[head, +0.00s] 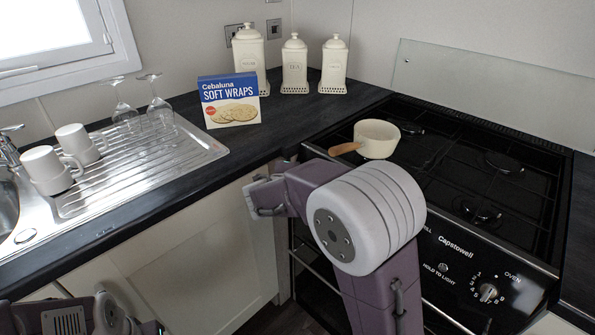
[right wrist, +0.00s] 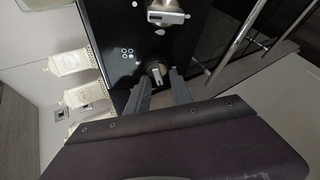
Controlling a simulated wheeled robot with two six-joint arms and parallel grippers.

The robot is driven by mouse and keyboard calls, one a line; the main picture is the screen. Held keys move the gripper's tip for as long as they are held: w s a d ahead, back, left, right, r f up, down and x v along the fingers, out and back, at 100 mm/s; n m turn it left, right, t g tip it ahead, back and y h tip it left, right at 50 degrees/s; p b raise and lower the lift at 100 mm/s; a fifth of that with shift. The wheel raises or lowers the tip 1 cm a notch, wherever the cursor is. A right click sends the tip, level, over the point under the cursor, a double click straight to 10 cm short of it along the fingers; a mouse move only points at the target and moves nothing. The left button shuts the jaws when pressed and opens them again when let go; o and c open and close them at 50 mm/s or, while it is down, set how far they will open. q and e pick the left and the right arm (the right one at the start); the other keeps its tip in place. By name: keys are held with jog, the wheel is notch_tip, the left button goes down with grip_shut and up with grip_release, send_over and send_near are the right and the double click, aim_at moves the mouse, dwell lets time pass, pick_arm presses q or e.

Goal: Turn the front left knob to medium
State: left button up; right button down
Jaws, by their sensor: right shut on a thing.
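In the right wrist view a round dark knob (right wrist: 155,69) with a pale pointer bar sits on the black control panel (right wrist: 122,72). My right gripper (right wrist: 158,78) has a finger on each side of this knob and is shut on it. A burner symbol of several small rings is printed beside the knob. A second, silvery knob (right wrist: 166,15) stands farther along the panel.
A cream saucepan (head: 378,138) with a wooden handle stands on the black hob (head: 440,165). An oven knob (head: 488,292) is on the panel's right. Canisters (head: 294,66), a wraps box (head: 229,98), glasses and mugs (head: 45,170) stand on the counter and drainer.

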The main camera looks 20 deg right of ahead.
jog(key=shift+f+n+g+p, duration=0.1)
jog(key=shift+n+g+p, duration=0.3)
jog(key=shift+n+p, duration=0.55)
jog(key=shift+y, duration=0.3)
jog(key=c, duration=1.2)
grip_release()
jog(key=shift+d, duration=0.1)
jog(key=p+v, duration=0.2)
jog(key=v, duration=0.7)
jog(key=shift+s, duration=0.1)
